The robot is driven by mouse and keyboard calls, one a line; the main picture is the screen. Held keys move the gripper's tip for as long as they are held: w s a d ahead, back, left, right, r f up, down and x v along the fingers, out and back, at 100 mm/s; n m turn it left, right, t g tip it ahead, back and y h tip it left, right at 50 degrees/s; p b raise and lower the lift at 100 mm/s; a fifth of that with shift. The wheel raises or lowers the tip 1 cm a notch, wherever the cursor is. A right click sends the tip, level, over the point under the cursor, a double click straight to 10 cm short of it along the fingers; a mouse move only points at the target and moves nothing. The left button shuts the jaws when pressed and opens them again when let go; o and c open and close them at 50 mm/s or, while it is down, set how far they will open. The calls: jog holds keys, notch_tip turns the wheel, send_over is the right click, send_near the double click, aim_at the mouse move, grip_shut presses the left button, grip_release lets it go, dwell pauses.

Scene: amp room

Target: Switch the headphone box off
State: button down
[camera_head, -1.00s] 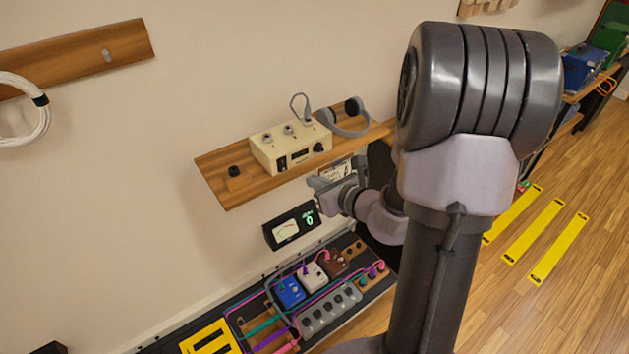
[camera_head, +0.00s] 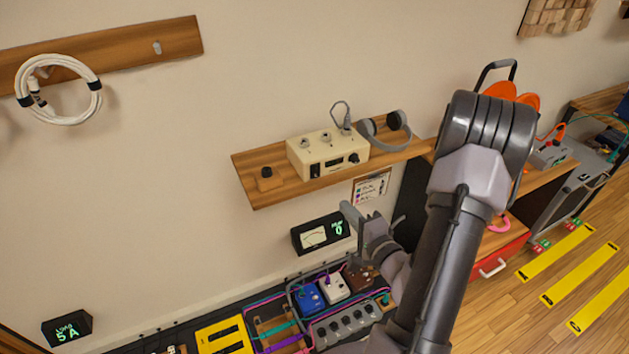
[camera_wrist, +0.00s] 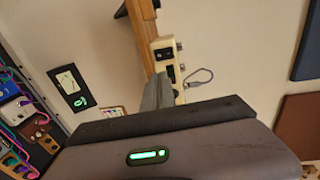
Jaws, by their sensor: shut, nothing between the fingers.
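The headphone box (camera_head: 327,157) is a cream box with knobs and jacks, on a wooden wall shelf (camera_head: 270,193). Which way the rocker is pressed is too small to tell. My gripper (camera_head: 350,214) is shut and empty, below and in front of the shelf, apart from the box. In the wrist view the shut fingers (camera_wrist: 158,92) point toward the box's front.
Grey headphones (camera_head: 385,130) lie on the shelf right of the box, and a small dark knob block (camera_head: 268,178) stands left. A meter (camera_head: 320,233) hangs below the shelf. A pedalboard (camera_head: 335,303) with cables lies underneath. A clipboard (camera_head: 371,187) hangs under the shelf.

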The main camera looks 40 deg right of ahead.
aim_at(317, 175)
jog(key=x, duration=1.4)
jog(key=shift+f, duration=0.15)
